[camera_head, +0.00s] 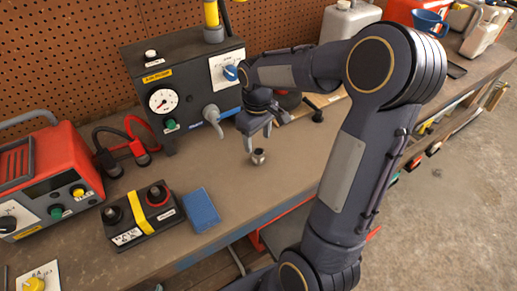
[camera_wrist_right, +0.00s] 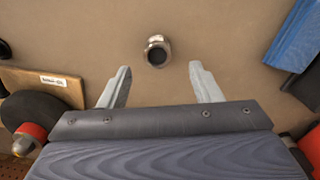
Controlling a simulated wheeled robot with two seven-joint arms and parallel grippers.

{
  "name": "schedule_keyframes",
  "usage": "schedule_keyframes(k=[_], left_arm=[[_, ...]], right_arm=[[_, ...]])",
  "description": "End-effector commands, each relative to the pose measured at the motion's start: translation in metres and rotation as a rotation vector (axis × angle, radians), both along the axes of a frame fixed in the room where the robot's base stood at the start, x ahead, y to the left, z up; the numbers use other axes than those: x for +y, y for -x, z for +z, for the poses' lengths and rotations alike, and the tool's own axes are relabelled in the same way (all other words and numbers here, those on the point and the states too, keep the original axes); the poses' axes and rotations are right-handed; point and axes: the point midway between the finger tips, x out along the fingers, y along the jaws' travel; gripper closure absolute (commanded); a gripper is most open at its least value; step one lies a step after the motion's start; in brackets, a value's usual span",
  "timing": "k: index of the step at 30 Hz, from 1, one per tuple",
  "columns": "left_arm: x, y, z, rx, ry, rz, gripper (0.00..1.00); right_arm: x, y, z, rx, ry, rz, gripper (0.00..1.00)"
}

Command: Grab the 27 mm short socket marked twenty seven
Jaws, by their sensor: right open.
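A small metal socket (camera_head: 258,156) stands on the brown workbench in the head view, with its dark round opening facing up. It also shows in the right wrist view (camera_wrist_right: 157,52), above the gap between the fingers. No marking on it is readable. My right gripper (camera_head: 258,138) is open and empty, just above and beside the socket; its two pale fingers (camera_wrist_right: 160,85) are apart and do not touch it. My left gripper is not in view.
A grey gauge box (camera_head: 185,75) with a handle stands behind the gripper. A blue block (camera_head: 201,210) and a black battery (camera_head: 142,213) lie nearer the front. A red charger (camera_head: 50,180) is at left. Bench around the socket is clear.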

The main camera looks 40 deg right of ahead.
Motion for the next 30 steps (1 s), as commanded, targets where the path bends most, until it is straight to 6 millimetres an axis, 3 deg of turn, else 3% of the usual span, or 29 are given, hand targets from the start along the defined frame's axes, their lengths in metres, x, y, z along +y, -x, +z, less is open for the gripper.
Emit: schedule_keyframes(k=[10, 20, 30], left_arm=[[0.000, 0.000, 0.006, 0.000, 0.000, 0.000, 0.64], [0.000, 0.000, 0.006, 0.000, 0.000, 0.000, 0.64], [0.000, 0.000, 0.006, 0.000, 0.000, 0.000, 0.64]], right_arm=[[-0.003, 0.000, -0.048, 0.002, -0.002, 0.000, 0.42], [-0.003, 0.000, -0.055, -0.001, 0.000, -0.001, 0.43], [-0.003, 0.000, -0.055, -0.002, 0.000, -0.001, 0.88]])
